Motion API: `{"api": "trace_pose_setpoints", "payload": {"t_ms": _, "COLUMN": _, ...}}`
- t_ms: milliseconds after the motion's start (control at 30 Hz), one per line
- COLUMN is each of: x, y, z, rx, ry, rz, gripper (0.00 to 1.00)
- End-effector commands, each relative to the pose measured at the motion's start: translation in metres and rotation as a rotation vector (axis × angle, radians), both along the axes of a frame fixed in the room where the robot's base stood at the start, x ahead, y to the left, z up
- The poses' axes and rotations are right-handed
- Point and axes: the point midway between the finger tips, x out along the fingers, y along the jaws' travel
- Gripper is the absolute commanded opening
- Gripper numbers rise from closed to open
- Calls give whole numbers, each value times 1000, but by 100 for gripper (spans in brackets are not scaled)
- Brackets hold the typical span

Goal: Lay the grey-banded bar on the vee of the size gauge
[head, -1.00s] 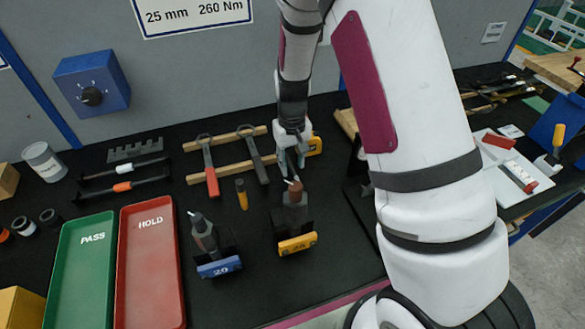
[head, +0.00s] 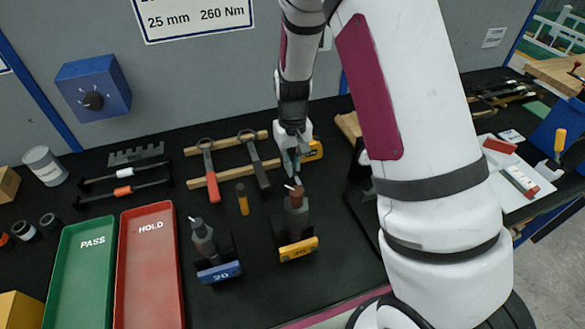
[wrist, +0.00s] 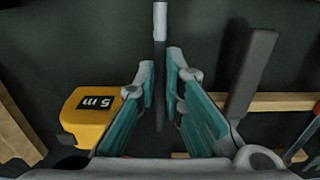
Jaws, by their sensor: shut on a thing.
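My gripper (head: 291,166) points down over the bench, behind the bottle-like tool in the yellow 25 holder. In the wrist view its teal fingers (wrist: 160,105) are closed around a thin straight bar (wrist: 160,22). No vee shows clearly.
A yellow 5 m tape (wrist: 88,115) and a dark-handled wrench (wrist: 252,72) flank the gripper. The blue 20 holder (head: 219,272) and yellow 25 holder (head: 299,249) stand in front. Green PASS (head: 85,270) and red HOLD (head: 150,265) trays lie left.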

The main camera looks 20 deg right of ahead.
Motion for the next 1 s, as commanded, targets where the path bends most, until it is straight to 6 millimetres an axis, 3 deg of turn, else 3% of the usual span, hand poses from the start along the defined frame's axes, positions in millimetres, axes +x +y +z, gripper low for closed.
{"api": "trace_pose_setpoints", "payload": {"t_ms": 200, "x": 2, "y": 0, "z": 44, "rx": 0, "ry": -7, "rz": 0, "gripper": 0}}
{"api": "trace_pose_setpoints", "payload": {"t_ms": 433, "x": 1, "y": 0, "z": 76, "rx": 0, "ry": -4, "rz": 0, "gripper": 0}}
{"api": "trace_pose_setpoints", "payload": {"t_ms": 733, "x": 10, "y": 0, "z": 31, "rx": -1, "ry": 2, "rz": 0, "gripper": 0}}
{"api": "trace_pose_setpoints", "payload": {"t_ms": 1000, "x": 12, "y": 0, "z": 24, "rx": 1, "ry": -2, "rz": -1, "gripper": 0}}
